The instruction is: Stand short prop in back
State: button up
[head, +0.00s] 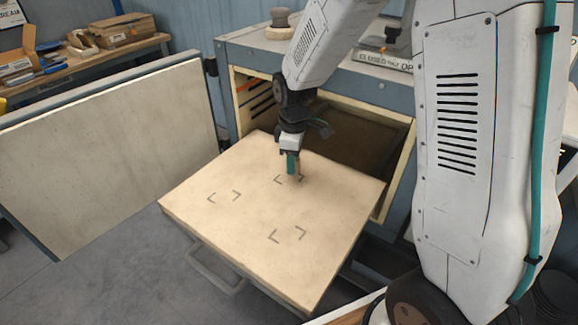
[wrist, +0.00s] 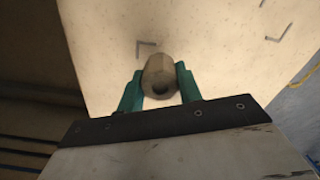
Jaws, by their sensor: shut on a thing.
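In the wrist view part of a bracket mark (wrist: 146,45) shows just beyond the prop.
Two more bracket marks, at left (head: 224,197) and front (head: 287,235), are empty. The dryer cabinet (head: 240,48) opens behind the shelf. An open door panel (head: 110,150) stands at left. A grey knob-like object (head: 280,18) sits on the cabinet top. A handle (head: 215,275) hangs below the shelf.

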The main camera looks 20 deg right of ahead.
jog(key=shift+w+a+f, duration=0.1)
jog(key=shift+w+a, duration=0.05)
jog(key=shift+w, duration=0.35)
jog(key=shift+w+a+f, duration=0.1)
jog(key=shift+w, duration=0.35)
jog(key=shift+s+f, duration=0.1)
jog(key=shift+f, duration=1.55)
jog(key=shift+f, duration=0.15)
jog(key=o, duration=1)
jog(key=shift+o, duration=0.2)
